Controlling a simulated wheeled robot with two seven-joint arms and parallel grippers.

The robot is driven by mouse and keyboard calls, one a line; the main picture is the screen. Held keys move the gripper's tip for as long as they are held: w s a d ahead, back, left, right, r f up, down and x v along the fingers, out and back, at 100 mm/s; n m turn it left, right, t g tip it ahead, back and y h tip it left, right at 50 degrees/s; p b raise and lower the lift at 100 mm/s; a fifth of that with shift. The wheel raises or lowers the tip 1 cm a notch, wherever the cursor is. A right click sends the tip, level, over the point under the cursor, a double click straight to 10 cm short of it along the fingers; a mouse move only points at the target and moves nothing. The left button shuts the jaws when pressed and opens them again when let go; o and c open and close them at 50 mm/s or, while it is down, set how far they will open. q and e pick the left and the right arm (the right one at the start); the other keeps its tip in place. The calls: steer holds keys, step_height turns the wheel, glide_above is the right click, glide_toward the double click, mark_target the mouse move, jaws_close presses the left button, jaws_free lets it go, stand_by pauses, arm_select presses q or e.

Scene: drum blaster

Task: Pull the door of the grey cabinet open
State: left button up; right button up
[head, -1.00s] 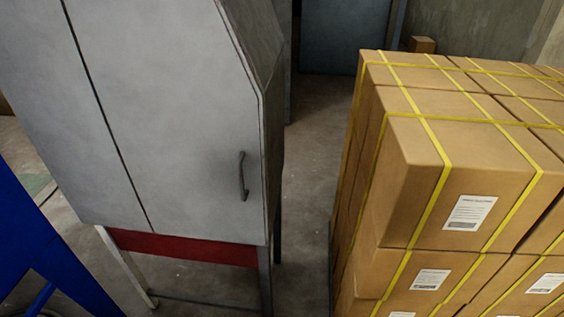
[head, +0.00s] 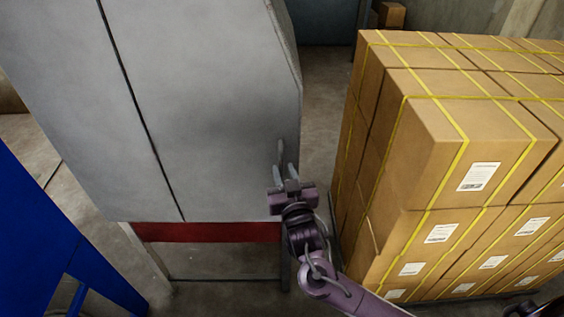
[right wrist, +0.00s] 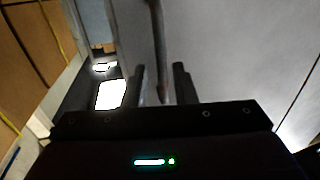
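The grey cabinet (head: 195,110) stands at the left on legs, with a red strip under its body. Its door (head: 220,120) looks shut, with a dark vertical seam at its left. My right gripper (head: 285,168) is at the door's lower right, at the handle, and largely hides it in the head view. In the right wrist view the grey bar handle (right wrist: 156,40) runs down between the two dark fingers (right wrist: 161,85). The fingers are apart, with visible space beside the bar. I cannot tell whether either touches it. My left gripper is not in view.
A strapped stack of cardboard boxes (head: 430,150) stands close to the right of my right arm. A strip of bare floor (head: 322,110) lies between it and the cabinet. A blue object (head: 45,240) is at the lower left.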

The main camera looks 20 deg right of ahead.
steer(key=shift+w, duration=1.4)
jaws_close()
